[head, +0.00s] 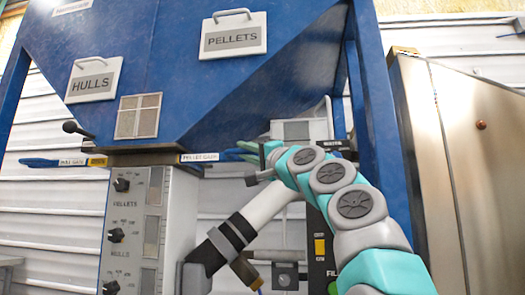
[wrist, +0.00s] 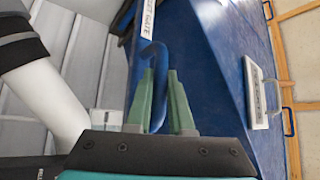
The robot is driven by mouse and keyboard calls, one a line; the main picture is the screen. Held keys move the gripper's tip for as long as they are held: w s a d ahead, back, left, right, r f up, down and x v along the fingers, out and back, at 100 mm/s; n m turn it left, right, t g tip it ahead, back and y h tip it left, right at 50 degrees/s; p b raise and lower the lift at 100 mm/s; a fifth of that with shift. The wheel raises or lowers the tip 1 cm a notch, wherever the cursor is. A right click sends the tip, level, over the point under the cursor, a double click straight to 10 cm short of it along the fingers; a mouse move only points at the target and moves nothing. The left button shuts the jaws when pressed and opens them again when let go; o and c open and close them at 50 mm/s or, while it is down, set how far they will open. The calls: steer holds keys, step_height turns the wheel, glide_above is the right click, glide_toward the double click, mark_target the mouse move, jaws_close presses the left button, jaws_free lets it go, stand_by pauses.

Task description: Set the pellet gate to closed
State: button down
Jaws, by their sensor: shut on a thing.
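The pellet gate is a flat slide under the blue hopper, with a white "PELLET GATE" label (head: 199,157) and a blue looped handle (head: 229,155) at its right end. My gripper (head: 246,150) is at this handle, reaching in from the right. In the wrist view, the blue handle (wrist: 155,52) passes between the two green fingers of my gripper (wrist: 162,82), which are shut on it. The label also shows in the wrist view (wrist: 147,14), beyond the handle. The gate's plate inside the hopper outlet is hidden.
The hull gate (head: 72,162), with its own blue handle (head: 38,162), sticks out to the left. A control panel (head: 135,225) with several knobs stands below. A white pipe (head: 265,210) slants beneath my arm. A metal cabinet (head: 465,170) stands at the right.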

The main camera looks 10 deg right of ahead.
steer(key=shift+a, duration=0.1)
steer(key=c, duration=0.8)
jaws_free()
steer(key=shift+a, duration=0.1)
steer(key=shift+s+d+f+b, duration=0.3)
steer(key=shift+s+b, duration=0.1)
steer(key=b+v, duration=0.2)
steer(key=v, duration=0.4)
steer(key=shift+s+b, duration=0.3)
steer(key=shift+d, duration=0.15)
